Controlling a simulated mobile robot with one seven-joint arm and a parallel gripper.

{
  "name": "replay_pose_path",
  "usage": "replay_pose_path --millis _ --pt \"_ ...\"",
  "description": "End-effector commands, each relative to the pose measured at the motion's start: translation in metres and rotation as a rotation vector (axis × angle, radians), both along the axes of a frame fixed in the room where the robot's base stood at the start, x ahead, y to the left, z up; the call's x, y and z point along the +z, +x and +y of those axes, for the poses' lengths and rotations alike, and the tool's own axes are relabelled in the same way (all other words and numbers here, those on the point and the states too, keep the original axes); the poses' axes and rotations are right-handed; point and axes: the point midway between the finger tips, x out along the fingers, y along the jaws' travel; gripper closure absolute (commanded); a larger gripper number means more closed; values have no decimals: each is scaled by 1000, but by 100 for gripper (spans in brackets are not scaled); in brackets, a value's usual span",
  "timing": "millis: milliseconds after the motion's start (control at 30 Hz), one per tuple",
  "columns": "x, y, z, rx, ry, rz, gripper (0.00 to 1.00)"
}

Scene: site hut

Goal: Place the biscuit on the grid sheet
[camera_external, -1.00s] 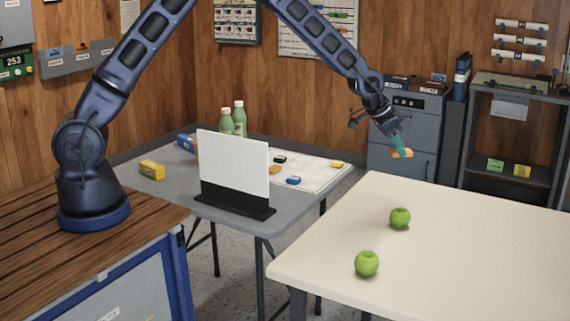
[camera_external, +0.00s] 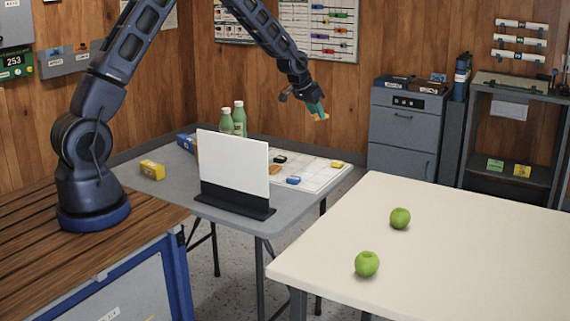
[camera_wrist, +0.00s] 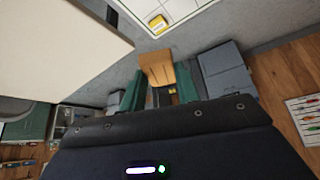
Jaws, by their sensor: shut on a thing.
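My gripper (camera_external: 317,110) has teal fingers and is shut on the tan biscuit (camera_external: 321,117), high in the air behind the grey folding table's right end. In the wrist view the biscuit (camera_wrist: 158,66) sticks out between the two fingers (camera_wrist: 160,86). The white grid sheet (camera_external: 318,179) lies on the grey table, lower than the biscuit and to its left in the outside view. A black, a blue, a yellow and an orange-brown piece lie on it. The upright white panel hides part of the sheet. In the wrist view a sheet corner (camera_wrist: 190,8) shows with the yellow piece (camera_wrist: 158,25).
The white panel (camera_external: 232,165) stands in a black base on the grey table (camera_external: 180,187). Two green bottles (camera_external: 239,118) and a yellow box (camera_external: 152,170) are there too. The cream table (camera_external: 470,235) holds two green apples (camera_external: 400,218). A grey cabinet (camera_external: 403,135) stands behind.

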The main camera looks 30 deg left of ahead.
Motion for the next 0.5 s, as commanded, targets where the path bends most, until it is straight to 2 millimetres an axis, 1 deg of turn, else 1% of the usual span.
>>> replay_pose_path --millis 33,100,167,233,367,500 --pt "0 2 9 13 0 0 90" --pt "0 4 16 22 0 0 90" --pt "-4 4 20 26 0 1 90" --pt "-12 5 22 30 0 2 90" --pt "-38 4 22 30 1 4 90" --pt "-68 4 21 30 1 4 90"
